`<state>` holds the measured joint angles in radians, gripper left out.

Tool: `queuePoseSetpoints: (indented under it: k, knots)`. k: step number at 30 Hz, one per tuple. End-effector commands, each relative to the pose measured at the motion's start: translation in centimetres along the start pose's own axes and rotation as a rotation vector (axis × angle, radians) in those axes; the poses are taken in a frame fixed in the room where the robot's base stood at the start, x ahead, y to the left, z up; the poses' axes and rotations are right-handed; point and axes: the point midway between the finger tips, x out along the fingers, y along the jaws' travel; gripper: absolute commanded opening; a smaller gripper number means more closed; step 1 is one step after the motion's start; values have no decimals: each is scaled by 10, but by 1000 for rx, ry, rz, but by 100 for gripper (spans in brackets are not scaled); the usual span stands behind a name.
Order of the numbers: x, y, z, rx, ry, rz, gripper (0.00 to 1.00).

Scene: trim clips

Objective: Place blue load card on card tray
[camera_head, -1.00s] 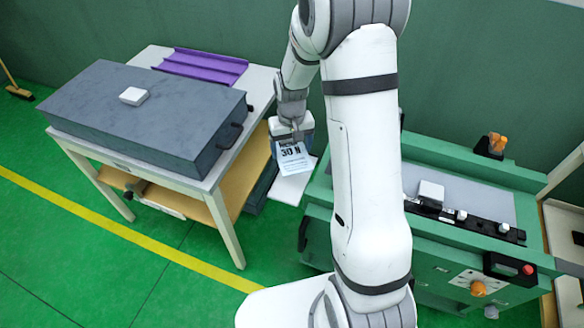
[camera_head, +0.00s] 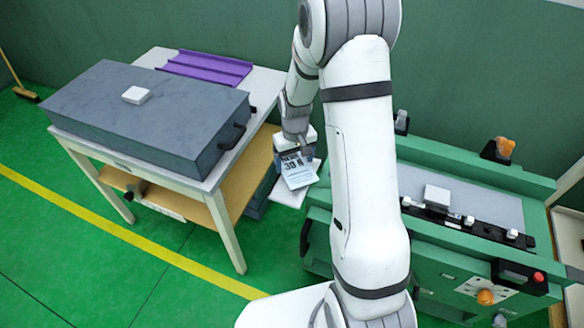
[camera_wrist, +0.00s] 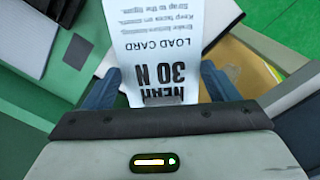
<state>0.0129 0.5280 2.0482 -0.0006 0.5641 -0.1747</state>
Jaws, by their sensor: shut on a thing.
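My gripper (camera_head: 297,150) is shut on a load card (camera_head: 299,173), beside the right end of the wooden table in the head view. The card is pale, whitish-blue, with dark print reading "30 N", and it hangs tilted below the fingers. In the wrist view the card (camera_wrist: 160,50) sits between the blue-grey fingers of my gripper (camera_wrist: 160,90), its "LOAD CARD" print upside down. Its near end is hidden by the gripper. A purple ribbed tray (camera_head: 205,66) lies at the back of the table; I cannot tell whether it is the card tray.
A large grey box (camera_head: 130,115) with a small white block (camera_head: 136,95) covers most of the table. A white panel (camera_head: 290,197) is below the card. A green machine (camera_head: 440,255) with knobs stands at right. Green floor is open in front.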

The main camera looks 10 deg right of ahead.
Motion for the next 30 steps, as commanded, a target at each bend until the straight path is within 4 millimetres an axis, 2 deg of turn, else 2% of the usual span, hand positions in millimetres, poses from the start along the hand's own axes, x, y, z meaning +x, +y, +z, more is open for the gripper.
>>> queuePoseSetpoints:
  k: [7,17,18,25,30]
  knots:
    - [33,0,1,1,-3,-1,59]
    - [37,1,1,2,-1,0,59]
    - [37,1,1,2,-1,0,82]
    - [36,1,1,2,-1,0,100]
    - [36,1,1,3,-1,0,100]
